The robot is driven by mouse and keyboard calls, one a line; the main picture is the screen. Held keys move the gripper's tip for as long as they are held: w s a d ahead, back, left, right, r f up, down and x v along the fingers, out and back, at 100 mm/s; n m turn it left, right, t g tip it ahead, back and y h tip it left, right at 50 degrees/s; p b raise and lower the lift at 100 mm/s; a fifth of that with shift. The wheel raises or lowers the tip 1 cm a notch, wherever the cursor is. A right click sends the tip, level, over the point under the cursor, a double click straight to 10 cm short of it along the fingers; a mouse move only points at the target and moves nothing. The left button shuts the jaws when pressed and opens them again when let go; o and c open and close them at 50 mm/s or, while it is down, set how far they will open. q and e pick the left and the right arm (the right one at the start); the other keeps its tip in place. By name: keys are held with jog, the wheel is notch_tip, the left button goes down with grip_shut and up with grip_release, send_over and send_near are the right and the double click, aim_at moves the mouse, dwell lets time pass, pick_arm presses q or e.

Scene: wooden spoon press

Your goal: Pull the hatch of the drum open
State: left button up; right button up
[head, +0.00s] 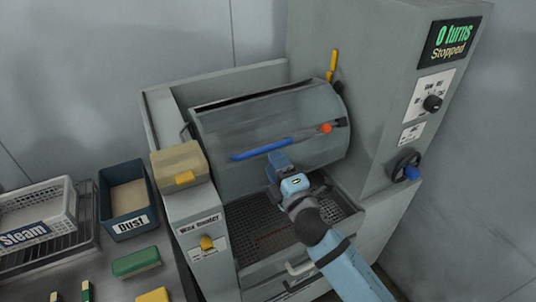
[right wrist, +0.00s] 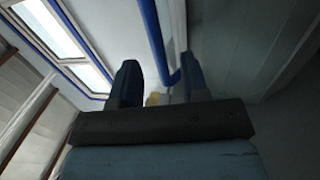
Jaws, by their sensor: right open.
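The grey drum (head: 240,120) lies across the machine's open housing. A long blue handle bar (head: 260,149) runs along its front, where the hatch is; I cannot make out the hatch's full outline. An orange-red knob (head: 325,128) sits right of the bar. My right gripper (head: 279,165) is in front of the drum, just below the bar. In the right wrist view its two fingers (right wrist: 160,85) stand apart, and the blue bar (right wrist: 155,40) shows between and beyond them. I cannot tell whether they touch it. My left gripper is not in view.
A perforated tray (head: 245,222) lies under the drum. A yellow lever (head: 332,64) stands at the drum's upper right, and a handwheel (head: 405,165) is on the right panel. A tan box (head: 180,160), a dust bin (head: 120,222) and a steam basket (head: 40,212) are left.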

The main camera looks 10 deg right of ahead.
jog(key=b+v, duration=0.1)
jog(key=v, duration=0.7)
jog(key=shift+s, duration=0.35)
